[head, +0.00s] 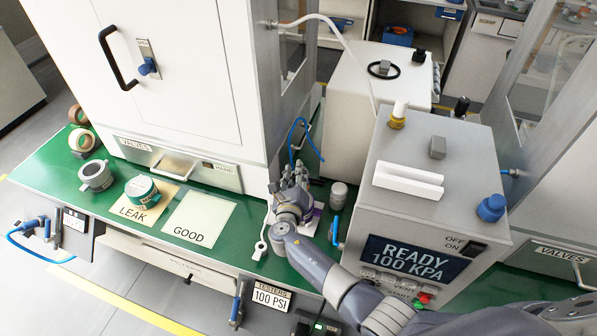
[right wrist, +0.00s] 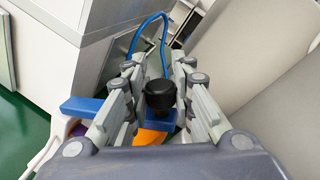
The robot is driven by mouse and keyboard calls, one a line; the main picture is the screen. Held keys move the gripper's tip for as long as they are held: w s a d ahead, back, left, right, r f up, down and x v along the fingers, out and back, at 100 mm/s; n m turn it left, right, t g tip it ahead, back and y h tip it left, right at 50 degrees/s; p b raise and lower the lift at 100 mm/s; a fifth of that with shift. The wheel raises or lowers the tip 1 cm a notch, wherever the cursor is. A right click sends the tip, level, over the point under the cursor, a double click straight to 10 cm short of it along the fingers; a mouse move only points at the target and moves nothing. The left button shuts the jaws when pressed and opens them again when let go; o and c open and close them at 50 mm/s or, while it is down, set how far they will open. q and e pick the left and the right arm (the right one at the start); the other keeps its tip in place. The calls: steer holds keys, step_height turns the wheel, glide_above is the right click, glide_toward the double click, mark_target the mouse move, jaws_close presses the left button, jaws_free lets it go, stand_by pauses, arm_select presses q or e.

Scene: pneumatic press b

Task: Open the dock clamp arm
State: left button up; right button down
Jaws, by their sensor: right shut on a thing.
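My right gripper (head: 290,178) is low over the green bench, between the white cabinet and the grey press box, and hides most of the dock in the head view. In the right wrist view its fingers (right wrist: 158,80) close around a black knob (right wrist: 160,96). A blue bar, which looks like the dock clamp arm (right wrist: 84,105), runs beneath the knob and passes behind the fingers. An orange part (right wrist: 150,137) shows under it. The exact contact between fingers and bar is hidden. My left gripper is not in view.
The press box (head: 440,150) with its "READY 100 KPA" screen (head: 403,257) stands close right of the gripper. The white cabinet (head: 190,70) stands to the left. A blue hose (right wrist: 148,28) loops behind the knob. GOOD (head: 198,217) and LEAK (head: 140,207) mats lie left.

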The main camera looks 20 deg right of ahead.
steer(key=shift+f, duration=0.1)
steer(key=c, duration=1.3)
jaws_free()
steer(key=shift+c, duration=0.2)
steer(key=shift+a, duration=0.1)
steer(key=v, duration=1.2)
